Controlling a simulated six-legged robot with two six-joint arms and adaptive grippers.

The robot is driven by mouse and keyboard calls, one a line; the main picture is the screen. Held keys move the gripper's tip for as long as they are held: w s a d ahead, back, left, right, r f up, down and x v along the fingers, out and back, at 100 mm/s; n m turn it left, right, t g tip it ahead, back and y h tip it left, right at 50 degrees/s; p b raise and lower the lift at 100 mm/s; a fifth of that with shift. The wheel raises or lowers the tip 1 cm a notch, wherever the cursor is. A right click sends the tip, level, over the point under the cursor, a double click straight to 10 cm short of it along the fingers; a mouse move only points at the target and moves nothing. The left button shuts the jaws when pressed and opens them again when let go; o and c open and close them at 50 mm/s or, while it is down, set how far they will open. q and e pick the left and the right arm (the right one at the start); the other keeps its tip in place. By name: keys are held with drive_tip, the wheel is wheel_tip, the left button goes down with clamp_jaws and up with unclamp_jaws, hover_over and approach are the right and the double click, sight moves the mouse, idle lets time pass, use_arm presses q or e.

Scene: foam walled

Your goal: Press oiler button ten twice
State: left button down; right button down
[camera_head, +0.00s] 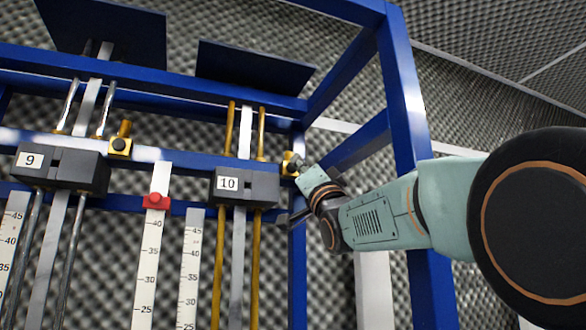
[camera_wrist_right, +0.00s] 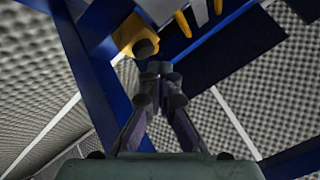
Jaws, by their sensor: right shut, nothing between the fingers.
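The oiler button beside the block marked 10 (camera_head: 231,185) is a yellow housing (camera_head: 287,168) on the blue crossbar, at the block's upper right. In the right wrist view the yellow housing (camera_wrist_right: 128,32) shows a round black button (camera_wrist_right: 145,48). My right gripper (camera_head: 300,164) is shut and empty, right at this housing in the head view. In the wrist view its fingertips (camera_wrist_right: 160,68) are just below and right of the black button. I cannot tell whether they touch it. My left gripper is not in view.
A blue post (camera_head: 405,100) stands close to my right arm. A block marked 9 (camera_head: 60,168) with its own yellow oiler (camera_head: 121,142) is at the left. A red slider (camera_head: 157,201) sits on a white scale between the blocks. Grey foam walls surround the frame.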

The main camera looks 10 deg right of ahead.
drive_tip(key=s+b, duration=0.2)
drive_tip(key=s+d+b, duration=0.1)
drive_tip(key=s+b, duration=0.1)
drive_tip(key=shift+s, duration=0.4)
drive_tip(key=shift+w, duration=0.1)
drive_tip(key=shift+s, duration=0.2)
idle(0.3)
drive_tip(key=shift+w, duration=0.2)
drive_tip(key=shift+f, duration=0.15)
